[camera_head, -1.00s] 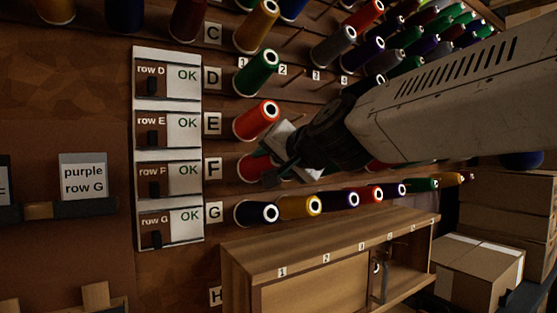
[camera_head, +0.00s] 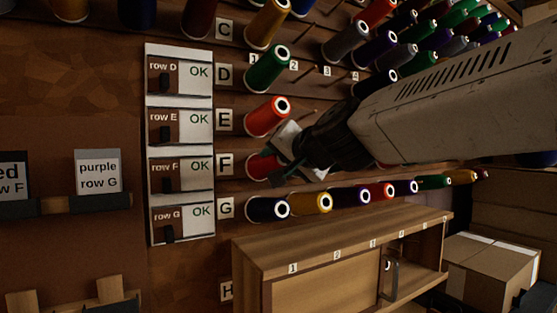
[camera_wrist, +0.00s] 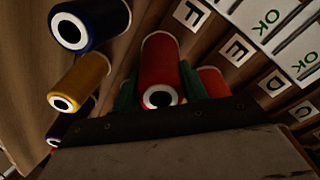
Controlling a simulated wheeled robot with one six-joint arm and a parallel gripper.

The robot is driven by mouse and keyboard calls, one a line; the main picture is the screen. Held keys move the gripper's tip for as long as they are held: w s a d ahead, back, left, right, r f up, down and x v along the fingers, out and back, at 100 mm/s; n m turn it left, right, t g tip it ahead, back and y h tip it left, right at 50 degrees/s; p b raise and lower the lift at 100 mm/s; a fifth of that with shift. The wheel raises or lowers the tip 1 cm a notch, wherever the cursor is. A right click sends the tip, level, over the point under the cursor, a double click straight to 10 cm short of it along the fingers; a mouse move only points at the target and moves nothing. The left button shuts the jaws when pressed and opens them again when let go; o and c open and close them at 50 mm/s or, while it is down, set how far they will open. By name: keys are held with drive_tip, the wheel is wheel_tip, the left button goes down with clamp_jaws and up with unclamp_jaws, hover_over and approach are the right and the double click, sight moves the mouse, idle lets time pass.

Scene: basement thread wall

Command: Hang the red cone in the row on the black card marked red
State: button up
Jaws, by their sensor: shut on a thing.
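My gripper (camera_head: 276,160) is at the wall in row F, its green fingers shut on a red cone (camera_head: 257,168). In the wrist view the same red cone (camera_wrist: 160,62) stands between the fingers, its white-rimmed end toward the camera. Whether a peg is inside it is hidden. The black card (camera_head: 12,173) at the left edge is cut off; "ed" and "w F" show on it. The row F label (camera_head: 224,164) is just left of the held cone. Another red cone (camera_head: 265,118) hangs in row E above; it shows partly behind a finger in the wrist view (camera_wrist: 213,80).
A grey card (camera_head: 97,172) reads "purple row G". Row plates (camera_head: 180,148) show OK for rows D to G. Row G below holds a dark blue cone (camera_head: 265,209), a yellow cone (camera_head: 310,202) and more. A wooden cabinet (camera_head: 340,250) and cardboard boxes (camera_head: 490,265) stand below.

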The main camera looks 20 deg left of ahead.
idle(0.3)
drive_tip(key=o, duration=1.2)
drive_tip(key=shift+o, duration=0.2)
drive_tip(key=shift+d, duration=0.1)
drive_tip(key=v, duration=0.8)
drive_tip(key=s+d+f+n+g+h, duration=0.2)
drive_tip(key=s+d+f+g, duration=0.1)
drive_tip(key=f, duration=0.4)
drive_tip(key=s+d+f+n+g+h, duration=0.1)
drive_tip(key=s+d+f+g, duration=0.2)
drive_tip(key=f, duration=0.4)
drive_tip(key=s+d+f+m+g+h, duration=0.1)
drive_tip(key=s+d+f, duration=0.4)
drive_tip(key=d, duration=0.7)
drive_tip(key=s+d+f+m+g+h, duration=0.1)
drive_tip(key=s+d+f+h, duration=0.3)
drive_tip(key=d, duration=0.7)
drive_tip(key=s+d+f+m+h, duration=0.2)
drive_tip(key=s+d+f, duration=0.4)
drive_tip(key=d, duration=0.6)
drive_tip(key=shift+s+d+g+h, duration=0.4)
drive_tip(key=shift+s+h, duration=0.3)
drive_tip(key=shift+s, duration=0.5)
